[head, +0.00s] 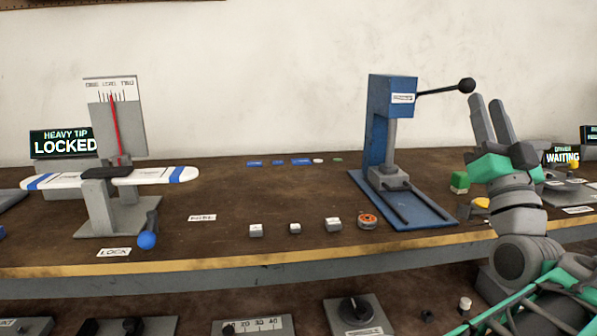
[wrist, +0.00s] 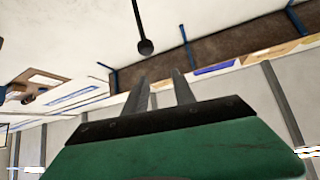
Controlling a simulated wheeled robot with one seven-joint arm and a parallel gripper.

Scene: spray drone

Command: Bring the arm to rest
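My gripper (head: 490,120) is raised at the right side of the head view, fingers pointing up. A gap shows between its two grey fingers, with nothing between them. Its fingers also show in the wrist view (wrist: 162,90), apart and empty. My gripper is right of the blue press (head: 378,110) and near the black ball knob (head: 466,86) on the press lever. I cannot tell from the head view how far in front of the knob it is. The knob also shows in the wrist view (wrist: 146,47), beyond the fingertips.
The bench (head: 280,200) holds a propeller balance stand (head: 120,130) with a blue-knobbed lever (head: 147,239), small grey blocks (head: 295,228) and an orange-rimmed spool (head: 367,220). A sign reads "LOCKED" (head: 65,144); another reads "WAITING" (head: 563,156). A lower shelf holds dials (head: 355,308).

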